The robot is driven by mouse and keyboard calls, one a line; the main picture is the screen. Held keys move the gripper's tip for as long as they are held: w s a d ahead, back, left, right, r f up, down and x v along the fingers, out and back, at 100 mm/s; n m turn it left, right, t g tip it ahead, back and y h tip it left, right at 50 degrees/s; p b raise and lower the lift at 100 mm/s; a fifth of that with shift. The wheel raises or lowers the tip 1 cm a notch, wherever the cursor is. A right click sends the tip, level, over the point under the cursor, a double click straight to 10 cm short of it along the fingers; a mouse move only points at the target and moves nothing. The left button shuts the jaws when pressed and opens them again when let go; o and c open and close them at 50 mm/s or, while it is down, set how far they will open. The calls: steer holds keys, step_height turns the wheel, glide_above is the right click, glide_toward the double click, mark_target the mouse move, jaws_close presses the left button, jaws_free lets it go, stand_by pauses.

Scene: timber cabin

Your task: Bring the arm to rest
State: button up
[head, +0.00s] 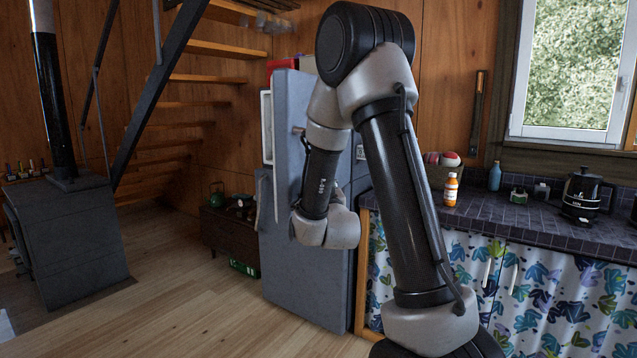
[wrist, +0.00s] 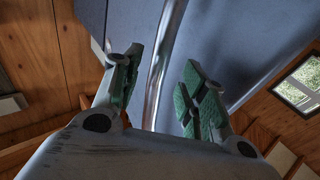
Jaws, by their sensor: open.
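My arm (head: 400,200) is raised and bent in front of the fridge (head: 285,235) in the head view. The arm's wrist end (head: 325,228) hangs before the fridge front, and its fingers are hidden there. In the wrist view my gripper (wrist: 163,68) is open, with green pads on both fingers. A shiny metal bar (wrist: 157,85), which looks like a fridge handle, runs between the fingers in the picture. I see gaps on both sides of it. A blue-grey fridge surface (wrist: 235,35) fills the view behind.
A dark tiled counter (head: 520,215) stands at the right, with an orange bottle (head: 450,190), a blue bottle (head: 494,176) and a black coffee pot (head: 582,195). A stove (head: 70,245) and stairs (head: 185,105) are at the left. The wooden floor (head: 190,305) between is clear.

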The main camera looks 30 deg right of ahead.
steer(key=v, duration=0.2)
steer(key=shift+s+a, duration=0.1)
steer(key=shift+s, duration=0.2)
steer(key=shift+f, duration=0.1)
step_height(320, 180, down, 13)
steer(key=s+a+g+y, duration=0.1)
steer(key=a+g+y, duration=0.25)
steer(key=g, duration=0.25)
steer(key=s+a+f+n+g+y, duration=0.1)
steer(key=s+a+f+g+y, duration=0.15)
steer(key=s+f+g, duration=0.35)
steer(key=s+r+n+g, duration=0.1)
steer(key=s+r, duration=0.8)
steer(key=s, duration=0.4)
steer(key=s+a+r+n+g, duration=0.1)
steer(key=s+r, duration=0.8)
steer(key=s, duration=0.4)
steer(key=shift+a+r, duration=0.3)
steer(key=shift+r, duration=0.05)
